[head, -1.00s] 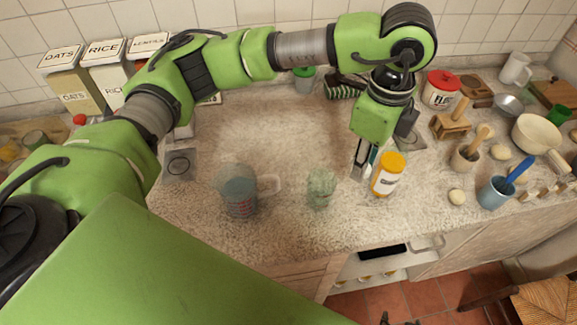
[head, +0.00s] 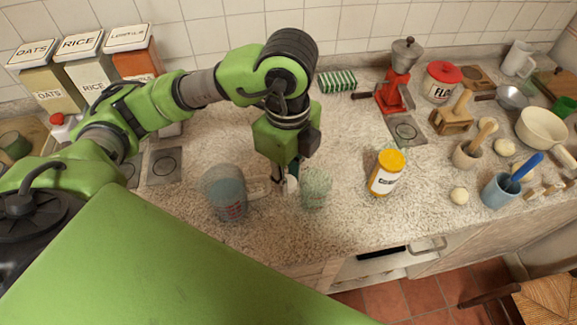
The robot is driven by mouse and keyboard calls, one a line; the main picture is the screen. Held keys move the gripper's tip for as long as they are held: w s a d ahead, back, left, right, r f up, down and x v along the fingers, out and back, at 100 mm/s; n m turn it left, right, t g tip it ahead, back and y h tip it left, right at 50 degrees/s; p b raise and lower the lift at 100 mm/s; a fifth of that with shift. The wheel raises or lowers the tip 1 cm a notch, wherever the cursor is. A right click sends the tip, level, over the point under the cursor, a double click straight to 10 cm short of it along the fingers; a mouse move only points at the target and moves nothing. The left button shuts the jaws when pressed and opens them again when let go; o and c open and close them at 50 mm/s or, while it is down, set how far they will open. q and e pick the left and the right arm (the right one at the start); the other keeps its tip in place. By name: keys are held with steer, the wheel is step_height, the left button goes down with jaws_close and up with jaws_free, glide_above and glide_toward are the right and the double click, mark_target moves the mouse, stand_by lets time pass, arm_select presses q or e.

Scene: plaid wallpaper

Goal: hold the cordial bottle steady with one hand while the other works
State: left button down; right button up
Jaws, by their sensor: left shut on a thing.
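The cordial bottle (head: 385,174), white-labelled with an orange-yellow cap, stands upright on the counter, right of the middle. Its label is only partly readable. My left gripper (head: 284,183) points down at the counter, well left of the bottle and apart from it. It is shut on a small pale thing (head: 291,184) that is mostly hidden by the fingers; I cannot tell what it is. My right gripper is not in view.
A clear measuring jug (head: 229,197) stands just left of my left gripper, its handle towards the fingers. A pale green glass (head: 316,188) stands close on the right. A red grinder (head: 394,92), blue mug (head: 500,190) and pale pan (head: 541,130) stand further right.

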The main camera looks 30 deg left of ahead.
arm_select(q)
steer(key=w+a+f, duration=0.1)
steer(key=w+f, duration=0.1)
steer(key=w+a+f+p, duration=0.1)
steer(key=w+f, duration=0.2)
steer(key=w+a+f, duration=0.1)
steer(key=w+f, duration=0.1)
steer(key=w, duration=0.1)
steer(key=shift+w+a+f+p, duration=0.15)
steer(key=shift+p, duration=0.25)
steer(key=f+p, duration=0.1)
steer(key=f, duration=0.2)
steer(key=shift+w+p, duration=0.2)
steer(key=shift+p, duration=0.2)
steer(key=shift+a+f, duration=0.1)
steer(key=shift+f, duration=0.15)
steer(key=shift+f, duration=0.1)
steer(key=shift+f, duration=0.2)
steer(key=c, duration=1.8)
jaws_free()
steer(key=shift+r, duration=0.1)
